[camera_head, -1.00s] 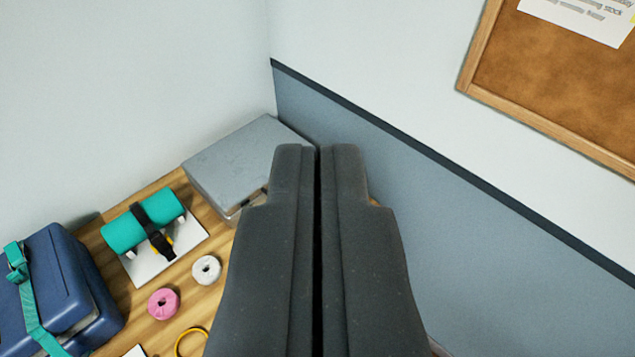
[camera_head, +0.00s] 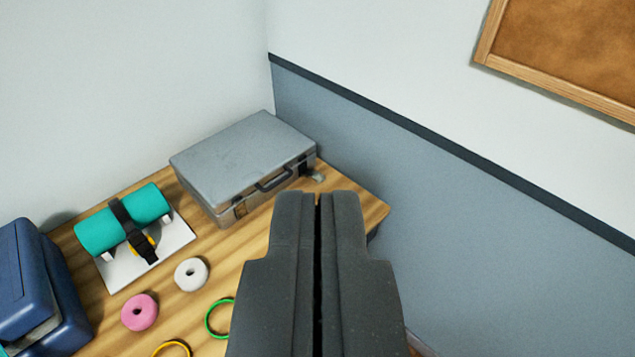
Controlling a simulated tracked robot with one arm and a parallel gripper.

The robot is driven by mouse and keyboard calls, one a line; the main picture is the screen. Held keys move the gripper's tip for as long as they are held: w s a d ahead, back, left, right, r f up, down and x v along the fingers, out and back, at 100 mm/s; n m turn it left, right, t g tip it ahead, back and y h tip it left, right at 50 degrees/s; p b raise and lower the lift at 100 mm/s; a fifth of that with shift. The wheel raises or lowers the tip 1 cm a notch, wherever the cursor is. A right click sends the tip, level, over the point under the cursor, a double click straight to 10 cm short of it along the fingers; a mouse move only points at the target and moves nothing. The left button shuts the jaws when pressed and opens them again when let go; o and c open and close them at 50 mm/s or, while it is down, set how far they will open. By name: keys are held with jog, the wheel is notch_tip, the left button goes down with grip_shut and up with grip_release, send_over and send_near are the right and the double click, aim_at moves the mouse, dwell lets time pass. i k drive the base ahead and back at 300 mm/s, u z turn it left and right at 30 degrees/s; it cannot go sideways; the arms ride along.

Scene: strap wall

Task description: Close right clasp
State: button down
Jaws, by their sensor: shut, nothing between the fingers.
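A grey metal case (camera_head: 245,155) lies on the wooden table in the corner, its lid down on its base. A dark handle (camera_head: 273,181) is on its front side. The left clasp (camera_head: 239,208) is on the front, left of the handle. The right clasp (camera_head: 307,167) is near the case's right front corner, and a small light piece sticks out beside it; I cannot tell its exact position. My gripper (camera_head: 317,197) is shut and empty, with its tips lower in the picture than the right clasp and apart from it.
On the wooden table (camera_head: 235,255) are a teal roll with a black strap (camera_head: 125,220), a white roll (camera_head: 191,274), a pink roll (camera_head: 139,312), a green ring (camera_head: 217,318) and a yellow ring (camera_head: 172,348). A blue case (camera_head: 35,290) stands left. Walls rise behind and right.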

aim_at(316, 176)
jog(key=u, duration=0.05)
jog(key=k, duration=0.6)
jog(key=z, duration=0.65)
jog(key=i, duration=1.55)
jog(key=u, duration=0.4)
